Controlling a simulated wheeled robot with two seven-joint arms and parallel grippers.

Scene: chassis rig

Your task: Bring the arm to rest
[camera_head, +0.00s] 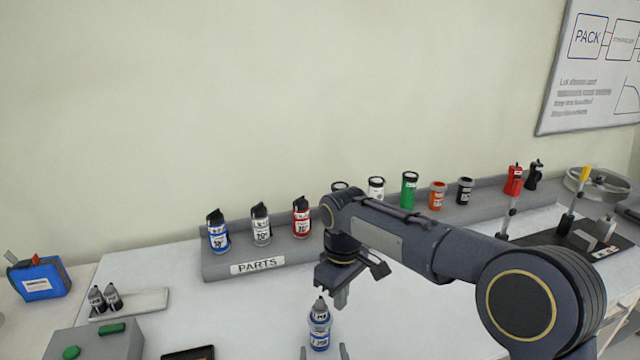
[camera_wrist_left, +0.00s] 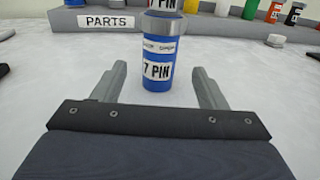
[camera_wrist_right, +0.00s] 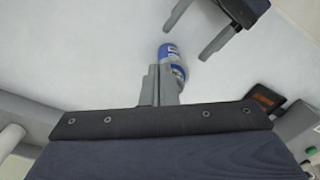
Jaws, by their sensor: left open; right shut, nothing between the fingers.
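A blue connector labelled "7 PIN" (camera_head: 319,339) stands upright on the white table. In the left wrist view the blue connector (camera_wrist_left: 157,72) shows between and just past the fingertips of my open left gripper (camera_wrist_left: 159,66); I cannot tell whether they touch it. In the head view my left gripper (camera_head: 323,351) shows only its fingertips at the bottom edge. My right gripper (camera_head: 341,298) is shut and empty above the table, close behind the connector. In the right wrist view its closed fingers (camera_wrist_right: 160,70) partly overlap the blue connector (camera_wrist_right: 170,52), with my left gripper's fingers beyond.
A grey PARTS rack (camera_head: 258,265) with several coloured connectors runs along the wall. A small tray with two dark bottles (camera_head: 104,298) and a grey box with green buttons (camera_head: 98,342) are at left. A black stand (camera_head: 580,238) is at right. My right arm crosses the table's right side.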

